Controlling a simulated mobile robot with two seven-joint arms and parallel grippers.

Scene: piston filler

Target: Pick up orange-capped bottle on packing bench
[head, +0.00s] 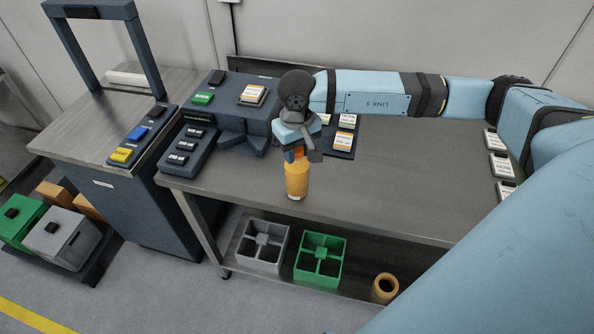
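A bottle with an amber-yellow body (296,182) stands upright near the front edge of the grey packing bench (400,190). A bit of orange shows at its top, mostly covered by my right gripper (299,155). My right gripper points down over the bottle, its fingers at the bottle's cap and neck. The hand hides much of the fingers, so I cannot tell whether they are closed on the bottle. My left gripper is out of view.
A dark labelling machine (240,105) with a green button stands left of the bottle. Label cards (343,141) lie behind the gripper, and more (499,163) at the right. Below are a grey crate (247,262), a green crate (304,275) and an orange roll (385,287). The bench's middle is clear.

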